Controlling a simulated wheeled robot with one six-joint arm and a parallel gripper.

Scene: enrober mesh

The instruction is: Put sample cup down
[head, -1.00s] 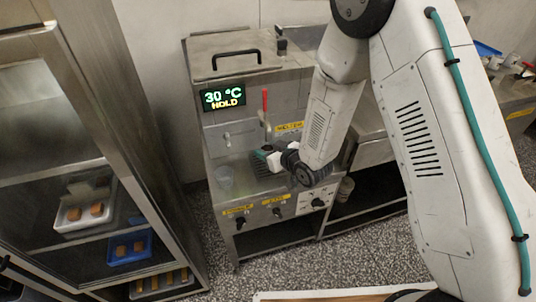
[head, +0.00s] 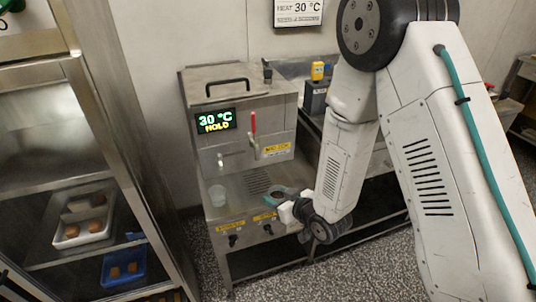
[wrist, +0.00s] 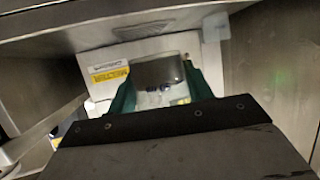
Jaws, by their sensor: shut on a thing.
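My gripper (head: 283,200) is at the front right of the melter's ledge in the head view. Its green fingers also show in the wrist view (wrist: 158,85). They are shut on a small grey, partly see-through cup (wrist: 158,70), which I take to be the sample cup. The fingers lie on either side of it and my gripper body hides its near part. In the head view the held cup is small and dark between the fingers; I cannot tell whether it touches the ledge.
The steel melter (head: 240,105) shows 30 °C HOLD and has a red-handled lever (head: 253,125). A rack (head: 110,150) with trays of brown pieces stands at left. A dark device with a yellow top (head: 317,85) is behind, right of the melter. Ledge between cup and gripper looks clear.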

